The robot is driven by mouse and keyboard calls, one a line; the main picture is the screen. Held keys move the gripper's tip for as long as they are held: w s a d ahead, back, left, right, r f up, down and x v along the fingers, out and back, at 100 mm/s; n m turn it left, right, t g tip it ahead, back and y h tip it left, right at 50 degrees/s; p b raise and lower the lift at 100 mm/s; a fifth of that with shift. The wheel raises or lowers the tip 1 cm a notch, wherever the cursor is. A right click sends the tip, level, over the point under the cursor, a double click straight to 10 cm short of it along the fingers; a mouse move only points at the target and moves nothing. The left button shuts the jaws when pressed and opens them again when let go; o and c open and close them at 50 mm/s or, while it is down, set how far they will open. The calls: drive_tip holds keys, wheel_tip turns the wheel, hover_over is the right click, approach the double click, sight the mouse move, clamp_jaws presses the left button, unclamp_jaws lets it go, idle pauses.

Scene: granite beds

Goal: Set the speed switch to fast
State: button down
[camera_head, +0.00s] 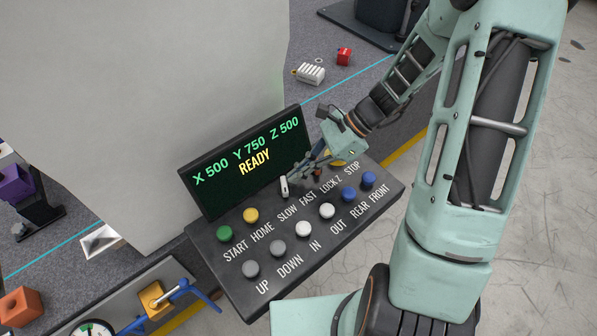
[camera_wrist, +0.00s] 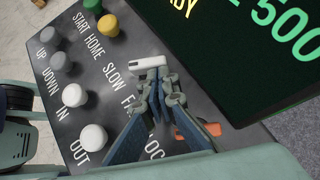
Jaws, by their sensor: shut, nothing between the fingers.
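The speed switch (camera_head: 284,187) is a small white lever on the dark control panel, above the SLOW and FAST labels. It also shows in the wrist view (camera_wrist: 148,62), just beyond the fingertips. It looks nearer the SLOW side, but its exact tilt is hard to tell. My gripper (camera_head: 293,177) is shut and empty, with its fingertips low over the panel beside the lever, on the FAST side. In the wrist view the fingertips (camera_wrist: 156,88) sit close to the lever; I cannot tell whether they touch. My fingers partly cover the FAST and LOCK Z labels there.
The display (camera_head: 246,162) reading READY stands behind the switch. Green (camera_head: 224,233) and yellow (camera_head: 251,215) buttons lie left. Grey, white and blue buttons (camera_head: 348,194) line the front. An orange-red control (camera_wrist: 205,130) lies right of my fingers in the wrist view.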

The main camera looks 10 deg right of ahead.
drive_tip(key=shift+w+a+n+g, duration=0.2)
drive_tip(key=shift+n+g, duration=0.2)
drive_tip(key=shift+n, duration=0.2)
drive_tip(key=shift+w+a+n+g+h+p, duration=0.15)
drive_tip(key=shift+n+g+h+p, duration=0.1)
drive_tip(key=shift+n+g, duration=0.3)
drive_tip(key=shift+w+a+n+g+h+p, duration=0.2)
drive_tip(key=shift+n+g+h, duration=0.15)
drive_tip(key=shift+n, duration=0.45)
drive_tip(key=shift+w+a+n+g+h+p, duration=0.15)
drive_tip(key=shift+n+g+h+p, duration=0.1)
drive_tip(key=shift+n+g, duration=0.35)
drive_tip(key=shift+w+a, duration=0.2)
drive_tip(key=shift+a, duration=0.15)
